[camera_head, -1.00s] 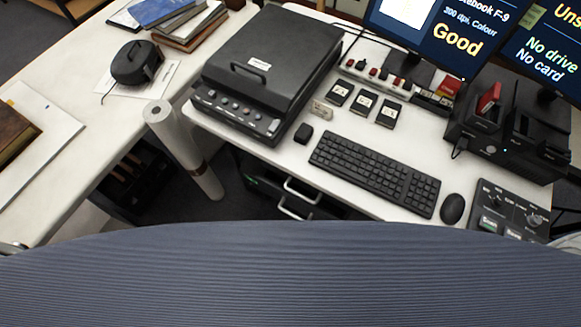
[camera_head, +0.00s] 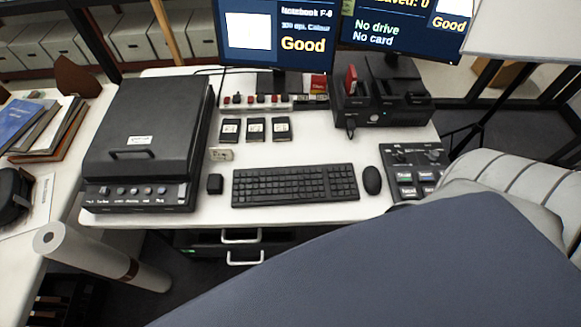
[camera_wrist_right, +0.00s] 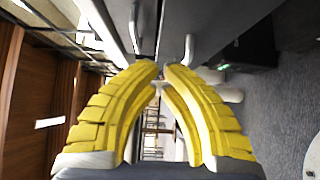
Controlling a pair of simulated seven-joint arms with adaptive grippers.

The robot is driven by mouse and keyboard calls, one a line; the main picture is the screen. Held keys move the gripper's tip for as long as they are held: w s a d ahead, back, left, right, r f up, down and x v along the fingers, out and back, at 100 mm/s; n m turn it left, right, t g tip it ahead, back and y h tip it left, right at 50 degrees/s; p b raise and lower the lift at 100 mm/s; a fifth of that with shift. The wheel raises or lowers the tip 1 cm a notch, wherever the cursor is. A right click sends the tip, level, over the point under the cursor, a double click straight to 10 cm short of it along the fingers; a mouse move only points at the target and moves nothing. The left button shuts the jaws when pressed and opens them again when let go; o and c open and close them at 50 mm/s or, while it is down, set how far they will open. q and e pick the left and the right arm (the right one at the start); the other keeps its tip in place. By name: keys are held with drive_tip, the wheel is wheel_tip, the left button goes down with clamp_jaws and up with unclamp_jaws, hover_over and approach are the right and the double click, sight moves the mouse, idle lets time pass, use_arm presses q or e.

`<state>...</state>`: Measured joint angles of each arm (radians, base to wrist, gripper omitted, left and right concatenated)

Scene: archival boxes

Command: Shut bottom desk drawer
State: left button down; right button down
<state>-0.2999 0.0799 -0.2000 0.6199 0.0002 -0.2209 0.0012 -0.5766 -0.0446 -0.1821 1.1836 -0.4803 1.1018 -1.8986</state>
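The desk drawers show under the front edge of the white desk (camera_head: 300,212) in the head view. The upper drawer handle (camera_head: 240,237) and the bottom drawer handle (camera_head: 245,259) are pale bars, one above the other. How far the bottom drawer stands out is hard to tell. In the right wrist view, two pale handles (camera_wrist_right: 190,38) show on dark grey fronts beyond my right gripper (camera_wrist_right: 162,70). Its yellow fingers have their tips nearly together, with nothing clearly held. Whether they touch a handle cannot be told. My left gripper is out of view.
A dark blue surface (camera_head: 400,265) covers the lower right of the head view. A white paper roll (camera_head: 100,257) leans left of the drawers. A black unit (camera_wrist_right: 245,50) with a green light stands beside them. A scanner (camera_head: 150,140) and keyboard (camera_head: 295,185) sit on the desk.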

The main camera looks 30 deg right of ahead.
sight(264, 247)
drive_tip(key=shift+w+d, duration=0.15)
drive_tip(key=shift+w, duration=1.9)
drive_tip(key=shift+w+d, duration=0.15)
drive_tip(key=shift+w, duration=1.85)
